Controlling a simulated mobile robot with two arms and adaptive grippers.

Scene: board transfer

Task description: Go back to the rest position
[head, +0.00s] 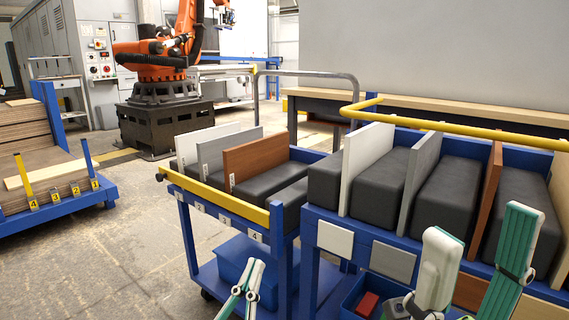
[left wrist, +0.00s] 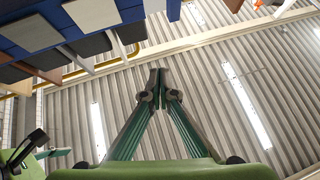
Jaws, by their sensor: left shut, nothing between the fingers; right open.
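My left gripper (head: 250,272) is low at the bottom middle of the head view, in front of the blue cart's lower shelf. Its fingertips meet in the left wrist view (left wrist: 159,88), with nothing between them. My right gripper (head: 478,245) is at the lower right, in front of the right rack, its two green and white fingers spread wide and empty. The left cart (head: 222,198) holds a white board (head: 200,143), a grey board (head: 235,147) and a brown board (head: 262,156) upright. The right rack (head: 322,216) holds a white (head: 366,160), a grey (head: 420,172) and a brown board (head: 488,195) upright.
Black blocks (head: 445,205) separate the boards on the rack. A yellow rail (head: 450,128) runs behind it. A blue cart with stacked panels (head: 60,205) stands at the left. An orange robot arm (head: 185,35) stands at the back. The floor (head: 130,255) at the lower left is clear.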

